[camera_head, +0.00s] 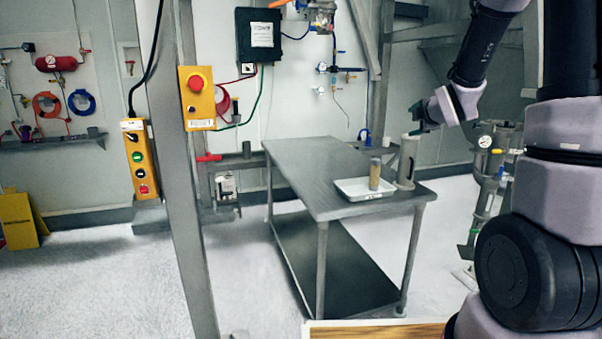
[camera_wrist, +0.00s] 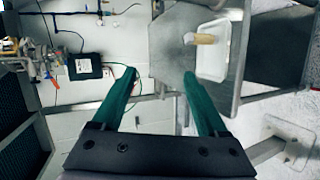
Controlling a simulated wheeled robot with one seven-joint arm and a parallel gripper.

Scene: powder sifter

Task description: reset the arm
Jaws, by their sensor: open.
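My gripper (camera_wrist: 158,85) is open, with two green fingers spread apart and nothing between them in the wrist view. In the head view my arm reaches in from the right, and the gripper (camera_head: 420,131) is at about the height of the grey cylinder's top, close to it. How far apart they are in depth I cannot tell.
A steel table (camera_head: 300,165) stands in the middle. On its right end are a white tray (camera_head: 352,194), a tan-filled container (camera_head: 375,174) in it, and a grey cylinder (camera_head: 407,162). A steel post (camera_head: 178,160) stands left. The pale floor (camera_head: 100,285) is mostly clear.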

